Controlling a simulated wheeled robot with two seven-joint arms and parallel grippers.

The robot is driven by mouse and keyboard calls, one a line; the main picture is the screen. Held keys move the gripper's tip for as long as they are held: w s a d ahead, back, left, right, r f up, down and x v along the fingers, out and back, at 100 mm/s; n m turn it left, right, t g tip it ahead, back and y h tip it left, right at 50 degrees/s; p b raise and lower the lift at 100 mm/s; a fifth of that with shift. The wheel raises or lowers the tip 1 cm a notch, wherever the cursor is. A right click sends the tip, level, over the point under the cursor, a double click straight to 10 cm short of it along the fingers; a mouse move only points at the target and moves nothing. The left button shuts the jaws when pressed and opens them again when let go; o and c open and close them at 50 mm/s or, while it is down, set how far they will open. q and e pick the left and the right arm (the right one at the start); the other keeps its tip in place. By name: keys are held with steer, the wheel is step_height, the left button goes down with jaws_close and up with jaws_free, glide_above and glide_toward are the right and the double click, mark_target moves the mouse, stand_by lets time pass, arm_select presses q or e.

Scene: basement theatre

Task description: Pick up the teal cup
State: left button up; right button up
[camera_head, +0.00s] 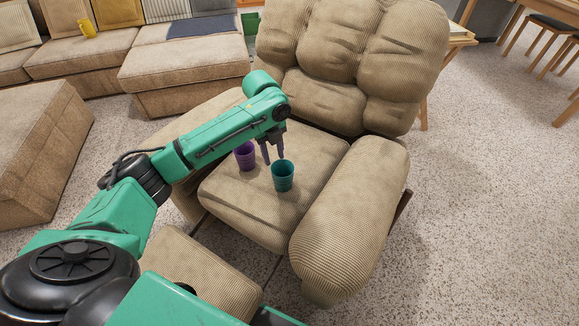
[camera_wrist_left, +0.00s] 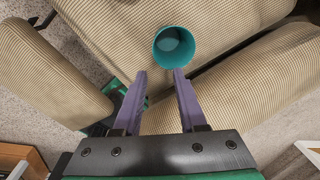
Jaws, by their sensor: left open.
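The teal cup (camera_head: 283,176) stands upright on the seat of the beige corduroy armchair (camera_head: 320,150). In the left wrist view the cup (camera_wrist_left: 174,47) shows from above, empty, just beyond the fingertips. My left gripper (camera_head: 273,158) is above the seat, beside and slightly behind the cup in the head view. Its two purple fingers (camera_wrist_left: 160,75) are apart with nothing between them. A purple cup (camera_head: 245,155) stands on the seat to the left of the teal cup, close to the gripper. My right gripper is not in view.
The chair's padded armrest (camera_head: 345,220) rises right of the teal cup, and its backrest (camera_head: 345,100) stands behind. A beige footrest (camera_head: 195,270) is in front. Carpet at right is open.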

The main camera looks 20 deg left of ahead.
arm_select(q)
steer(key=b, duration=0.3)
glide_toward(277, 189)
steer(key=f, duration=0.5)
steer(key=shift+w+f, duration=0.1)
steer(key=shift+w, duration=0.2)
jaws_close()
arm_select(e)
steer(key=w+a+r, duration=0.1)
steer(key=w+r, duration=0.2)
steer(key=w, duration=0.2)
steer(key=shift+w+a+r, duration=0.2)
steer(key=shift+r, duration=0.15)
